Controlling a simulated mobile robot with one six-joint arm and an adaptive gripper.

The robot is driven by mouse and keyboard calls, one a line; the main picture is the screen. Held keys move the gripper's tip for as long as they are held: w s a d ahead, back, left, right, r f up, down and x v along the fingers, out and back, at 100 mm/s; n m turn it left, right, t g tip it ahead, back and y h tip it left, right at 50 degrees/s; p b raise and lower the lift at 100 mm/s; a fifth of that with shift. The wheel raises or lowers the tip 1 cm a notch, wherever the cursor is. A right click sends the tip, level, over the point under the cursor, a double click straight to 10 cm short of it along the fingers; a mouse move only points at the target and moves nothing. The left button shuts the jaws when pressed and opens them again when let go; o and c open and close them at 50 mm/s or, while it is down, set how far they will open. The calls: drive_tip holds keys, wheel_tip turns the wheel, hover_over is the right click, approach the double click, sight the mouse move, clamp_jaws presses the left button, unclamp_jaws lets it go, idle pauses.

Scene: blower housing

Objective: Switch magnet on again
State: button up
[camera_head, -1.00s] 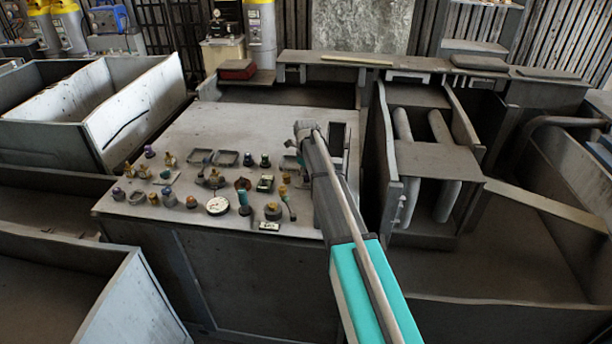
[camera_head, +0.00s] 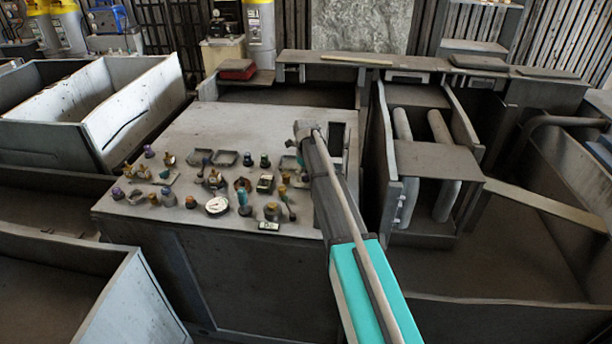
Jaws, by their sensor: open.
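The control table (camera_head: 200,130) stands in the middle and carries several small knobs, switches and gauges near its front edge. A round white gauge (camera_head: 217,205) and a teal-topped knob (camera_head: 244,198) stand among them. A small labelled box (camera_head: 268,226) is at the front edge. I cannot tell which of these is the magnet's switch, and no magnet can be made out. My arm (camera_head: 365,290) reaches from the lower right over the table's right side. My gripper cannot be made out; the arm hides part of the table's right side.
Open metal bins stand at the left (camera_head: 120,110) and lower left (camera_head: 80,300). A metal frame with two pipes (camera_head: 403,155) stands right of the arm. The table's back half is mostly clear. A red box (camera_head: 237,69) is behind.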

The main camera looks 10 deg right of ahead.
sight(306, 175)
drive_tip(key=shift+n, duration=0.3)
drive_tip(key=n, duration=0.6)
drive_tip(key=shift+n, duration=0.3)
drive_tip(key=n, duration=0.7)
drive_tip(key=shift+s, duration=0.1)
wheel_tip(306, 175, up, 14)
drive_tip(key=p, duration=1.4)
drive_tip(key=s+f+n+b, duration=0.2)
drive_tip(key=s+n, duration=0.4)
drive_tip(key=s, duration=0.8)
drive_tip(key=s+f+n+b, duration=0.2)
drive_tip(key=s+n, duration=0.4)
drive_tip(key=s, duration=0.9)
drive_tip(key=shift+a+f+n, duration=0.2)
drive_tip(key=shift+a+n, duration=0.05)
drive_tip(key=shift+n, duration=0.15)
drive_tip(key=s, duration=0.1)
drive_tip(key=s+n, duration=0.1)
drive_tip(key=s, duration=0.1)
drive_tip(key=s+n+b, duration=0.1)
drive_tip(key=shift+s+f, duration=0.25)
drive_tip(key=shift+f, duration=0.05)
